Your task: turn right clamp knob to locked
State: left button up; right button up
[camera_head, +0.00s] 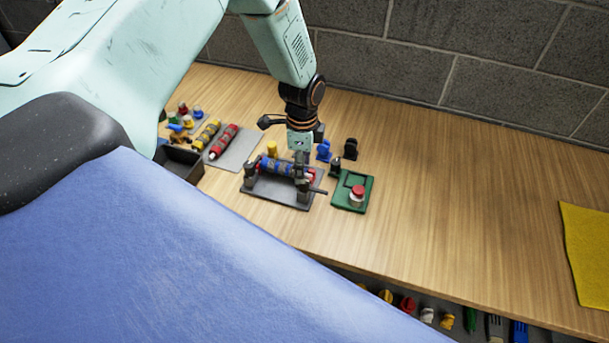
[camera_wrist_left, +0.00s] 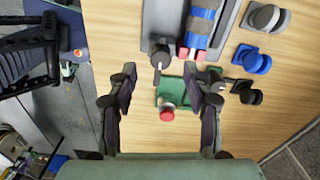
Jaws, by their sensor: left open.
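A dark grey fixture (camera_head: 262,190) on the bench holds a blue cylinder (camera_head: 275,166) with red ends; the cylinder also shows in the left wrist view (camera_wrist_left: 200,30). A dark clamp knob with a bar (camera_head: 319,190) is at the fixture's right end. In the left wrist view the knob (camera_wrist_left: 161,55) is round and dark, with a thin bar pointing down the picture. My left gripper (camera_head: 303,168) is over that end and partly hides it. In the left wrist view its fingers (camera_wrist_left: 164,85) are open and apart, with the bar's end between them in the picture. My right gripper is out of view.
A green plate with a red button (camera_head: 357,191) is close to the fixture's right. Blue (camera_head: 323,151) and black (camera_head: 350,148) parts stand behind. A grey tray (camera_head: 243,150) holds yellow and red cylinders at left. The bench is clear toward the yellow mat (camera_head: 586,250).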

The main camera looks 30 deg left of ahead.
pick_arm(q)
jog(key=f, duration=0.3)
jog(key=shift+w+d+f, duration=0.15)
jog(key=shift+d+f, duration=0.1)
jog(key=shift+f, duration=0.3)
jog(key=shift+a+f, duration=0.2)
jog(key=shift+f, duration=0.05)
jog(key=shift+d, duration=0.15)
jog(key=shift+c, duration=1.3)
jog(key=c, duration=0.6)
grip_shut()
